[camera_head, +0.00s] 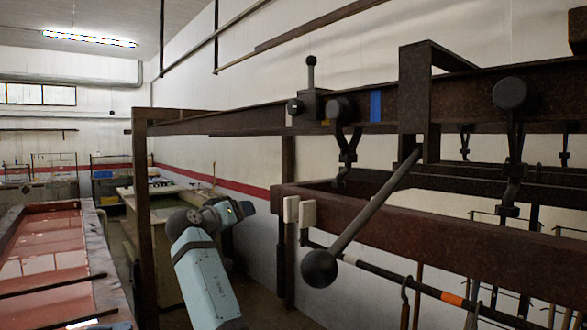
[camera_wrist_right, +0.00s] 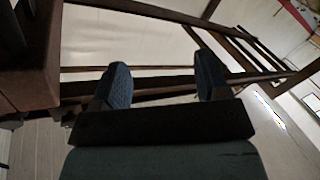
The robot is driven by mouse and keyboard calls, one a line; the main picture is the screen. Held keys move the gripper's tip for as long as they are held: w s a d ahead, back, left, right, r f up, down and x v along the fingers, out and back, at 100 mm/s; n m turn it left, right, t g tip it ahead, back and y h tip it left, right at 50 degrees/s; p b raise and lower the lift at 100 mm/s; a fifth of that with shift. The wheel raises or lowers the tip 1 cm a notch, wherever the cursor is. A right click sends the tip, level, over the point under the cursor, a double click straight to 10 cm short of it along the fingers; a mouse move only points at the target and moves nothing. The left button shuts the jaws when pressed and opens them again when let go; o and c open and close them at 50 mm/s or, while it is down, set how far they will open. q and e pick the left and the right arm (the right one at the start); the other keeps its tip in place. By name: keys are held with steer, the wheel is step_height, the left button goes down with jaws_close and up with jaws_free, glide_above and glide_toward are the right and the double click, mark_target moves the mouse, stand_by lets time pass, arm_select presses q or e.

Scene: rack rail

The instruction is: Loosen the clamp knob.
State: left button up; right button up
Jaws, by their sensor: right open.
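A dark clamp block (camera_head: 316,105) sits on the rusty upper rail (camera_head: 240,119) in the head view. A small round black knob (camera_head: 294,106) is on its left side, and a ball-topped post (camera_head: 311,72) stands upright above it. My right gripper (camera_wrist_right: 160,72) is open and empty in the right wrist view, its two dark blue ribbed fingers well apart. The clamp knob cannot be made out in that view. In the head view a teal arm of mine is below and left of the clamp, apart from the knob; its fingers cannot be made out. My left gripper is not in view.
A blue band (camera_head: 376,105) marks the rail right of the clamp. A long lever with a black ball (camera_head: 319,268) slants down in front of the lower beam (camera_head: 420,235). Dark hangers (camera_head: 515,94) hang at right. A rusty post (camera_head: 145,220) stands left of my arm.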

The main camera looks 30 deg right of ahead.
steer(key=s+a+r+m+g+h, duration=0.1)
steer(key=s+r+m+g+h, duration=0.2)
steer(key=r, duration=1.1)
steer(key=m+g+b, duration=0.1)
steer(key=m+g, duration=0.3)
steer(key=m, duration=0.1)
glide_toward(291, 105)
steer(key=d+p, duration=0.1)
steer(key=d, duration=0.4)
steer(key=d+p, duration=0.1)
steer(key=d, duration=0.5)
steer(key=shift+w+r, duration=0.1)
steer(key=shift+w, duration=0.1)
steer(key=shift+a+t, duration=0.1)
steer(key=shift+t, duration=0.3)
steer(key=shift+c, duration=0.5)
steer(key=c, duration=0.8)
steer(key=shift+c, duration=0.2)
